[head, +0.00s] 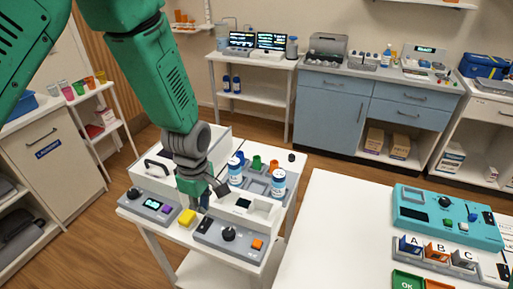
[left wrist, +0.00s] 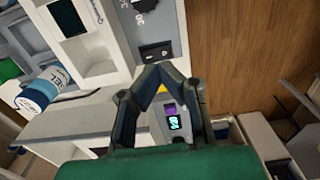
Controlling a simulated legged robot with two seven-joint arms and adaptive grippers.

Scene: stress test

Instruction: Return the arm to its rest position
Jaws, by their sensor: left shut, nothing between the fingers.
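My left arm comes in from the upper left of the head view, green with a grey wrist. My left gripper (head: 206,203) hangs over the small white table, between two grey control panels. In the left wrist view its dark fingers (left wrist: 158,70) meet at the tips, shut with nothing between them. The panel with a black knob (head: 229,234) is just right of the gripper. The panel with a small screen (head: 150,203) is to its left. I cannot tell whether the fingertips touch anything. My right gripper is not in view.
A white table (head: 335,225) with a teal device (head: 445,215) stands at right. Wooden floor (head: 325,165) is clear behind.

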